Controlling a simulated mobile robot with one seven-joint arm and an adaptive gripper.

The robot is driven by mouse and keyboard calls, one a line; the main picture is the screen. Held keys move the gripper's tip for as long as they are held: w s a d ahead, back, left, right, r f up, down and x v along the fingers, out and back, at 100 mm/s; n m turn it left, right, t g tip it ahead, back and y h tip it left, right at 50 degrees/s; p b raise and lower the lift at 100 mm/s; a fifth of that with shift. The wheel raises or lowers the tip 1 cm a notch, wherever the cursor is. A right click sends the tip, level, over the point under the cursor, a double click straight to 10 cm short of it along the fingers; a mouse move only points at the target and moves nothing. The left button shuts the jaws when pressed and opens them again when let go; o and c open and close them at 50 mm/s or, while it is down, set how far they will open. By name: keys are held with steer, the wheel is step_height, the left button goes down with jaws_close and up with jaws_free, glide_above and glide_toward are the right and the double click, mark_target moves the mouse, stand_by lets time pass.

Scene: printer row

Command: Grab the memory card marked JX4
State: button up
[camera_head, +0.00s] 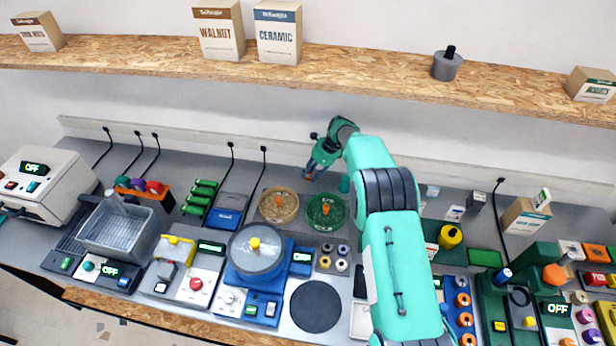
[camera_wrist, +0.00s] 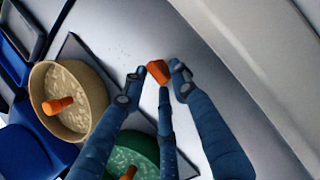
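I cannot make out the JX4 marking in either view. Small pale card-like pieces stand at the back right in the head view, one upright white and green piece (camera_head: 541,197) and one flat piece (camera_head: 455,213), with lettering too small to read. My gripper (camera_head: 310,176) hangs over the back of the counter, near the wall, above and behind two round bowls. In the wrist view my gripper (camera_wrist: 158,77) shows blue fingers with their tips a little apart. An orange piece on a thin blue stem shows between them; I cannot tell whether it is held or part of the gripper.
A tan bowl (camera_head: 268,208) and a green bowl (camera_head: 315,217) sit below my gripper. A grey round lid (camera_head: 257,262) on a blue machine stands in front. A shelf (camera_head: 350,69) with boxes runs above. Machines and spools crowd the right; a sink-like tub (camera_head: 118,236) is left.

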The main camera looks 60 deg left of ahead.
steer(key=shift+s+a+f, duration=0.15)
steer(key=shift+a+f, duration=0.05)
steer(key=shift+f, duration=0.4)
steer(key=c, duration=0.6)
